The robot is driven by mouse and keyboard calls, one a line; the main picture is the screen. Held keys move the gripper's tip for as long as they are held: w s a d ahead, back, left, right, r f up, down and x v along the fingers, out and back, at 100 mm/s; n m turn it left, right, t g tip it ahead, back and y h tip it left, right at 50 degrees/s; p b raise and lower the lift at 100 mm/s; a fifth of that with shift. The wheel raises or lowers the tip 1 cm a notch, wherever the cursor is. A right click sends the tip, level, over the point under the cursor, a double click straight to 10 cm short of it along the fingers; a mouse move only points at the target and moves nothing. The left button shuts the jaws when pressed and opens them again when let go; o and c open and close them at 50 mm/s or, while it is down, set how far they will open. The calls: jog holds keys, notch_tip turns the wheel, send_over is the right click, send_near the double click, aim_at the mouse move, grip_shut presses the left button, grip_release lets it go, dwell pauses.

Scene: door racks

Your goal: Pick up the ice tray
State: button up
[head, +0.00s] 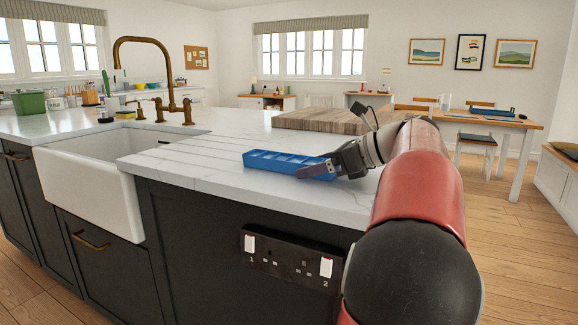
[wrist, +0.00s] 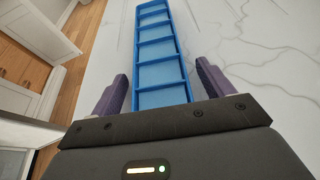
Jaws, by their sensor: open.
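The blue ice tray (head: 281,161) lies on the white marble counter, near its front edge. It is long and narrow, with a row of compartments. My gripper (head: 328,170) is at the tray's right end in the head view. In the wrist view the tray (wrist: 158,50) runs away from me, and its near end lies between the two purple fingers of my gripper (wrist: 160,88). The fingers are open, one on each side of the tray, with a gap showing on both sides. The gripper body hides the tray's nearest end.
A thick wooden board (head: 325,120) lies behind the tray on the counter (head: 215,172). A white sink (head: 90,175) with a brass tap (head: 172,80) is at the left. The counter's front edge is close to the tray. Marble left of the tray is clear.

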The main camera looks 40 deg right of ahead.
jog(key=shift+w+a+f, duration=0.1)
jog(key=shift+w, duration=0.05)
jog(key=c, duration=1.2)
jog(key=shift+c, duration=0.2)
